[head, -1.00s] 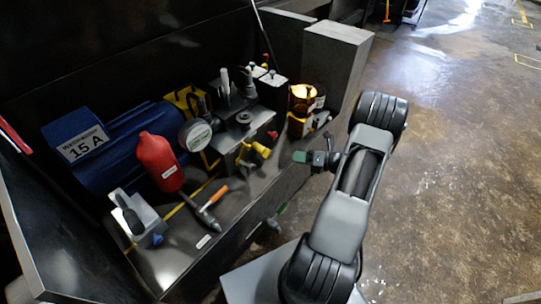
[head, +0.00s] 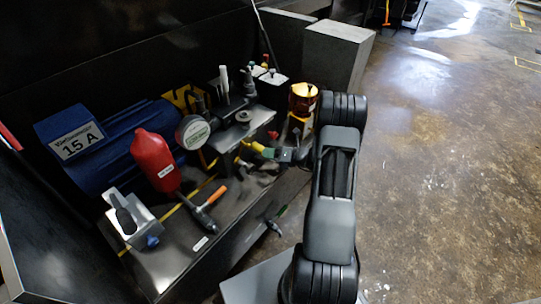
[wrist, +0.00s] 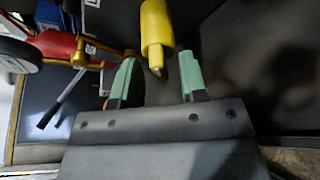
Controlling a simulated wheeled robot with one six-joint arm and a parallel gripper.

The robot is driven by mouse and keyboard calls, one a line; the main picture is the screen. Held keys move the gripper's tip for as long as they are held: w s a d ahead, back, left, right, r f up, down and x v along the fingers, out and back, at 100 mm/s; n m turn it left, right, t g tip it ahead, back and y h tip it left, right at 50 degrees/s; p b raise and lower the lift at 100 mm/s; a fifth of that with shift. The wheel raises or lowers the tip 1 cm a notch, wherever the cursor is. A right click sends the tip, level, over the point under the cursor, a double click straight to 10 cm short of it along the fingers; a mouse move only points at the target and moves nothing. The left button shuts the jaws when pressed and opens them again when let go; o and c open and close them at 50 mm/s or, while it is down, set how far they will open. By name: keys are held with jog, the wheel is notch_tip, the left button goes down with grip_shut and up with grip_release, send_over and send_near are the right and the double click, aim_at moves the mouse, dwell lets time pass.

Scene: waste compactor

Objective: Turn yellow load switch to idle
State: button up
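The yellow load switch (head: 257,148) shows as a yellow handle on the front of the grey block, pointing toward my gripper. In the wrist view the yellow handle (wrist: 155,30) comes down from the top, and its lower end reaches between the two green fingertips. My gripper (wrist: 156,72) is open, with a gap on each side of the handle. In the head view my gripper (head: 276,153) is right at the handle's end, and its fingers are small and partly hidden there. I cannot tell whether a finger touches the handle.
A red bottle (head: 153,160), a round gauge (head: 193,131) and a blue motor (head: 75,150) stand left of the switch. An orange-handled tool (head: 213,198) lies in front of them. An amber cylinder (head: 302,100) stands to the right. The floor at right is clear.

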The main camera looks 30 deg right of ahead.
grip_shut()
dwell(0.3)
jog(key=shift+r+n+h, duration=0.1)
jog(key=shift+n+h, duration=0.4)
jog(key=shift+n, duration=0.3)
jog(key=shift+a+n+h, duration=0.1)
jog(key=shift+n+h, duration=0.5)
jog(key=shift+n, duration=0.3)
jog(key=n+h+b, duration=0.1)
jog(key=n+b, duration=0.1)
jog(key=b, duration=0.1)
jog(key=shift+a+n+t+h, duration=0.1)
jog(key=shift+n+t+h, duration=0.2)
jog(key=shift+s+n+t+h+b, duration=0.1)
jog(key=shift+n+t+h+b, duration=0.25)
jog(key=shift+n+b, duration=0.4)
jog(key=shift+h+b, duration=0.25)
jog(key=shift+b, duration=0.05)
grip_release()
